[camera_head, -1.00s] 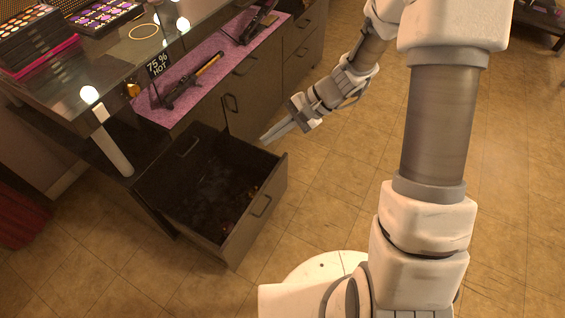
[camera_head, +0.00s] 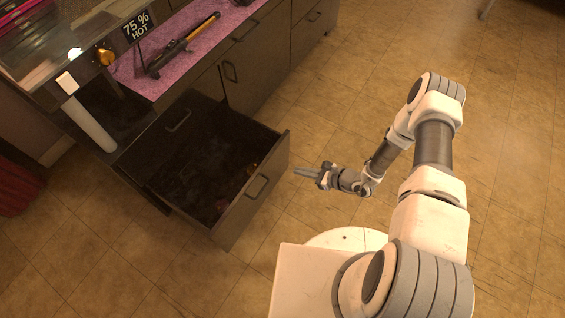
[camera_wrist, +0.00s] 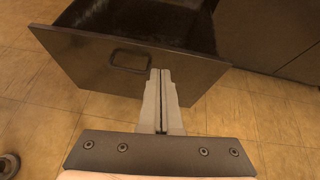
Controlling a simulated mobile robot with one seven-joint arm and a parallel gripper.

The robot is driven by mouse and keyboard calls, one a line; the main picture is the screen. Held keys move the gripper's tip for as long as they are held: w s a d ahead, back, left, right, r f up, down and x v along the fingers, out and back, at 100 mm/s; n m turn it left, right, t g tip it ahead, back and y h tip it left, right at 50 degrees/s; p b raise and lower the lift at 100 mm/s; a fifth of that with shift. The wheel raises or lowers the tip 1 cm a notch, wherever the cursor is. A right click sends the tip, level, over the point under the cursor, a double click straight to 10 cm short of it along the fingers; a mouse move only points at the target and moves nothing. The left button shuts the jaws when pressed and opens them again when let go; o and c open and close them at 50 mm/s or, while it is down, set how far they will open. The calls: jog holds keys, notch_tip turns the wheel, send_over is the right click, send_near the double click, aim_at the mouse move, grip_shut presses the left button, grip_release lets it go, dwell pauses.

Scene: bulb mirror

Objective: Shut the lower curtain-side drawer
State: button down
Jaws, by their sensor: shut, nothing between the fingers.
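The lower drawer (camera_head: 236,214) by the red curtain stands pulled far out of the dark cabinet, with its inside open to view. Its front carries a dark loop handle (camera_head: 257,187). In the wrist view the drawer front (camera_wrist: 90,62) and its handle (camera_wrist: 130,62) fill the upper left. My gripper (camera_head: 298,171) is shut and empty, just to the right of the drawer front's far end. In the wrist view its closed fingertips (camera_wrist: 161,72) point at the front, right of the handle. Whether they touch it I cannot tell.
A red curtain (camera_head: 16,178) hangs at the left edge. A counter with a pink mat (camera_head: 172,62), a hot tool (camera_head: 182,45) and a "75 % HOT" sign (camera_head: 138,26) is above the drawer. Tiled floor (camera_head: 350,105) is clear to the right.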

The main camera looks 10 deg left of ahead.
notch_tip(320, 180, down, 4)
jog(key=m, duration=0.1)
jog(key=b, duration=0.3)
send_near(266, 166)
notch_tip(266, 166, down, 2)
jog(key=a, duration=0.3)
jog(key=w+a, duration=0.1)
jog(key=shift+a+f+b, duration=0.2)
jog(key=shift+f+b, duration=0.1)
jog(key=shift+f, duration=0.05)
jog(key=shift+w+a+r, duration=0.1)
jog(key=shift+w+a, duration=0.15)
jog(key=shift+a, duration=0.25)
